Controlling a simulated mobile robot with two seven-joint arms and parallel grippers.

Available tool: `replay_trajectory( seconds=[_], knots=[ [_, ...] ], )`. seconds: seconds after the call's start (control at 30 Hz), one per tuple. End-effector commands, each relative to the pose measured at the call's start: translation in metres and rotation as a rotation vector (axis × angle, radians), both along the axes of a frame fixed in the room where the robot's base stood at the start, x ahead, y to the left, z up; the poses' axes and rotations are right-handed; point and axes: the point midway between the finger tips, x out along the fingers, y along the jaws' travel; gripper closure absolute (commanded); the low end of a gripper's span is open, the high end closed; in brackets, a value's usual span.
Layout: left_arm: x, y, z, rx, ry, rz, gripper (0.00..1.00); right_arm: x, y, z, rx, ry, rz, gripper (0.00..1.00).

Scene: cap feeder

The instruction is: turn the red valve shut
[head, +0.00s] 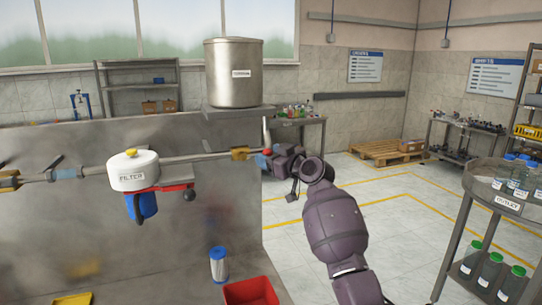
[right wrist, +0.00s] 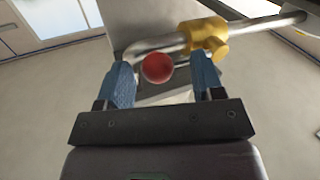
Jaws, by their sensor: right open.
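The red valve shows as a round red knob (head: 267,152) beside a yellow valve body (head: 240,153) at the right end of the pipe in the head view. My right gripper (head: 272,160) is at the knob. In the right wrist view the red knob (right wrist: 158,67) lies between the two blue fingers of my open right gripper (right wrist: 162,69), nearer the left finger. The yellow body (right wrist: 206,38) is just beyond, up and to the right. The lever behind the knob is mostly hidden. My left gripper is not in view.
A white filter housing (head: 133,171) with a red bar under it sits on the pipe to the left. A steel tank (head: 233,73) stands behind. A red bin (head: 250,292) and a blue-lidded canister (head: 218,265) are below. A round bottle table (head: 490,190) is at right.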

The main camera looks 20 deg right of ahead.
Motion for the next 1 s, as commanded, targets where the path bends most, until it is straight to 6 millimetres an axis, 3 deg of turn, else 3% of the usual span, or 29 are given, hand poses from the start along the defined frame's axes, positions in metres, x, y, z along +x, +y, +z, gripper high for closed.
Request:
replay_trajectory(
  seconds=[0.17, 0.57, 1.0],
  knots=[
    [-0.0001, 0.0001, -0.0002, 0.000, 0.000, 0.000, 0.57, -0.0001, -0.0001, 0.0001, 0.000, 0.000, 0.000, 0.39],
    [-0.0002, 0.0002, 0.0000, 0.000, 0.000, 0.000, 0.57, 0.0000, -0.0008, 0.0006, 0.000, -0.002, -0.002, 0.98],
    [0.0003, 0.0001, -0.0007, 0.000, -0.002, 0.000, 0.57, 0.0016, 0.0008, 0.0013, -0.004, -0.003, 0.001, 1.00]
  ],
)
